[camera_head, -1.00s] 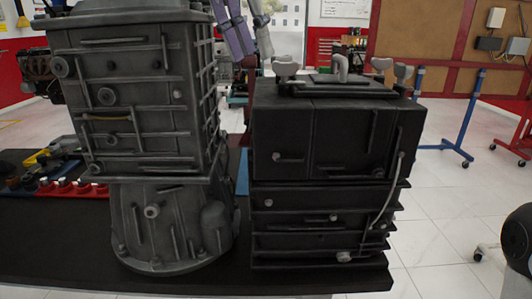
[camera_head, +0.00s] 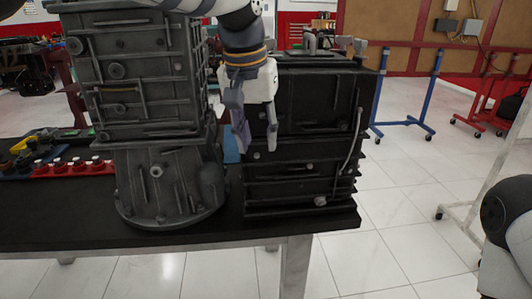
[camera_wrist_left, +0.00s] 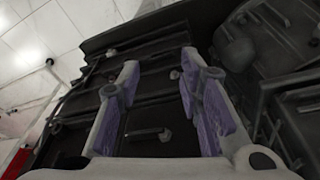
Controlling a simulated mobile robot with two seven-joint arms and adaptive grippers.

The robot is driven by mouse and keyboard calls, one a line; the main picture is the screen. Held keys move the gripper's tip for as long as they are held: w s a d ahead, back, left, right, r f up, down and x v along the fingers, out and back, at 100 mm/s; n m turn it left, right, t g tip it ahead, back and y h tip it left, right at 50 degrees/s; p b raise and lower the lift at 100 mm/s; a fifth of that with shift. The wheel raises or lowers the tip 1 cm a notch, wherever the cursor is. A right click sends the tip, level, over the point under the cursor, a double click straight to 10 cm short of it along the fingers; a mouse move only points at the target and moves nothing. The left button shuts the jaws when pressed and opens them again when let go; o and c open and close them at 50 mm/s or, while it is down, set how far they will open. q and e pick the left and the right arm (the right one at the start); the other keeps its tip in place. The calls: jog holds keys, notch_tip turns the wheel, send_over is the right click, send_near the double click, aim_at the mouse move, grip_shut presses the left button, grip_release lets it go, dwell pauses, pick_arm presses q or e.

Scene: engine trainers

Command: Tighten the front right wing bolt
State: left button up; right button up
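The black engine block (camera_head: 315,110) stands on the right part of the bench, with a bent handle (camera_head: 310,40) on top. The front right wing bolt (camera_head: 360,47) is a grey winged knob standing upright at the top right corner; another wing knob (camera_head: 345,40) is just behind it. The left part of the top is hidden by my left arm. My left gripper (camera_head: 256,142) points down before the block's left front, well left of the right wing bolt. In the wrist view its purple-padded fingers (camera_wrist_left: 160,72) are apart and empty, with the block's side behind them.
A grey engine housing (camera_head: 145,90) stands close to the left of the block. Red-based small parts (camera_head: 75,168) lie on the black bench (camera_head: 60,225). Blue stands (camera_head: 405,125) are behind on the right.

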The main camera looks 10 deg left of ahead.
pick_arm(q)
jog(key=shift+s+d+f+n, duration=0.2)
jog(key=shift+d+f, duration=0.15)
jog(key=shift+f, duration=0.4)
jog(key=shift+s+d+f+n, duration=0.1)
jog(key=shift+s+d+f, duration=0.15)
jog(key=shift+f, duration=0.5)
jog(key=shift+w, duration=0.1)
